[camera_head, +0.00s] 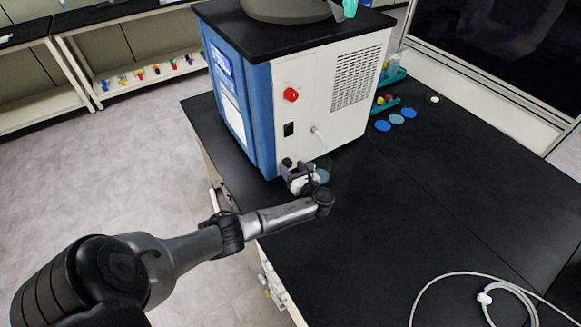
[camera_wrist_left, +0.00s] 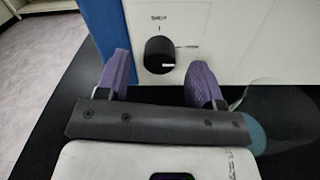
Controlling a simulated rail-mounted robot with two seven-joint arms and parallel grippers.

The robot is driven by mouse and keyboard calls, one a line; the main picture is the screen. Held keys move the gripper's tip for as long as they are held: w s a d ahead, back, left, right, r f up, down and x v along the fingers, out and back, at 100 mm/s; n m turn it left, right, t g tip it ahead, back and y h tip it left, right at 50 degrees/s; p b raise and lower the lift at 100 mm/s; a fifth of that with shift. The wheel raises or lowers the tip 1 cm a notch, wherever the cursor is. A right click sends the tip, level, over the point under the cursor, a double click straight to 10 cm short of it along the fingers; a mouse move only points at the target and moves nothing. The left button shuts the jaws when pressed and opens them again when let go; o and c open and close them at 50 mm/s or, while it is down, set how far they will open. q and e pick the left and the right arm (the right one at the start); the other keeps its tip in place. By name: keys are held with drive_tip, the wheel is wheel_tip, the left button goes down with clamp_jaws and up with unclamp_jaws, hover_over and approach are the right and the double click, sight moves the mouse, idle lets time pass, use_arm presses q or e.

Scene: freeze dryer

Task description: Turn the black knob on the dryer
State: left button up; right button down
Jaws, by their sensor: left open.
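The dryer (camera_head: 320,95) is a white and blue box with a black top, standing on a black bench. In the left wrist view, the black knob (camera_wrist_left: 159,54) is on the dryer's white panel, with a small white mark on its face. My left gripper (camera_head: 299,170) is low in front of this panel in the head view. In the left wrist view, its purple fingers (camera_wrist_left: 160,74) are open, one to each side of the knob in the picture, with a gap on both sides. I cannot tell whether the fingertips reach the knob's depth. My right gripper is not in view.
A red knob (camera_head: 291,95) and a black switch (camera_head: 289,129) sit higher on the panel. A thin hose (camera_head: 318,136) comes out beside them. Blue discs (camera_head: 383,126) lie right of the dryer. A white cable (camera_head: 485,298) lies at the front right. The bench's middle is clear.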

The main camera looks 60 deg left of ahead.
use_arm(q)
drive_tip(key=shift+a, duration=0.9)
drive_tip(key=c, duration=0.9)
